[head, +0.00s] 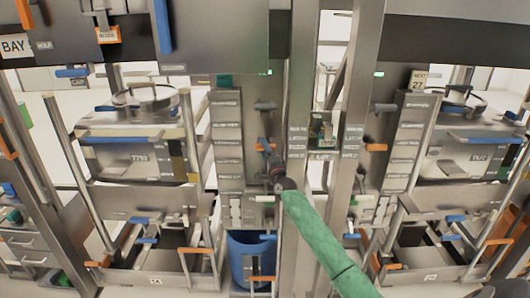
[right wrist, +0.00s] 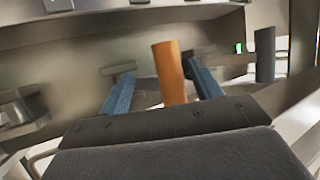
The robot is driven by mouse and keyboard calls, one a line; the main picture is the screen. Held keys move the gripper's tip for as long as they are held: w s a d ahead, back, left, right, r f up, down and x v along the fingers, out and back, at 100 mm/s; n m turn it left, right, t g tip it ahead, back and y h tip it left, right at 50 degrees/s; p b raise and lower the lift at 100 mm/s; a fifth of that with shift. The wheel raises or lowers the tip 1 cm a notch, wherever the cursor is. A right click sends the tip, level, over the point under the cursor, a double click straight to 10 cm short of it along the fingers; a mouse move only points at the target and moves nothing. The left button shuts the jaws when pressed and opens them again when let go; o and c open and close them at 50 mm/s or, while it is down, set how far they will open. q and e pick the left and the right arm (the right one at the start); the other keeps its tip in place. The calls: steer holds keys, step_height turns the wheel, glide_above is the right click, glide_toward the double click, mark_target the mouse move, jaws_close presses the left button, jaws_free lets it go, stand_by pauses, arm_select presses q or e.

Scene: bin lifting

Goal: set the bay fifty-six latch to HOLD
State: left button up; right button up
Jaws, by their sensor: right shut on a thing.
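An orange latch handle (head: 265,145) is on the grey post left of centre in the head view. My right gripper (head: 273,168), on the green-sleeved arm, is at this handle and partly hides it. In the right wrist view the orange handle (right wrist: 170,72) stands up between the two blue fingers of the right gripper (right wrist: 162,92), nearer the right finger. The gripper is shut on it. The small labels on the post are too small to read, so I cannot tell the latch's marked setting. My left gripper is not in view.
Steel bins stand in bays at left (head: 135,155) and right (head: 470,158). A similar orange lever (head: 376,147) is on the right post. A blue tub (head: 250,262) stands low behind the arm. An upright steel beam (head: 298,120) is close to the right of the gripper.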

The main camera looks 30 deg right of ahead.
steer(key=shift+o, duration=0.5)
steer(key=r, duration=0.3)
steer(key=shift+d, duration=0.35)
steer(key=shift+f, duration=0.1)
steer(key=shift+s+f, duration=0.1)
steer(key=shift+f, duration=0.05)
steer(key=shift+o, duration=0.6)
steer(key=shift+s+a+f, duration=0.1)
steer(key=shift+f, duration=0.15)
steer(key=shift+s+a+f+b, duration=0.15)
steer(key=shift+s+f+b, duration=0.55)
steer(key=shift+s+f, duration=0.1)
steer(key=shift+c, duration=1.1)
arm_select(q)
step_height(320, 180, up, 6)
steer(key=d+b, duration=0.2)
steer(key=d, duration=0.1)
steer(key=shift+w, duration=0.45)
arm_select(e)
steer(key=v, duration=0.6)
steer(key=shift+a+f, duration=0.2)
steer(key=shift+f, duration=0.15)
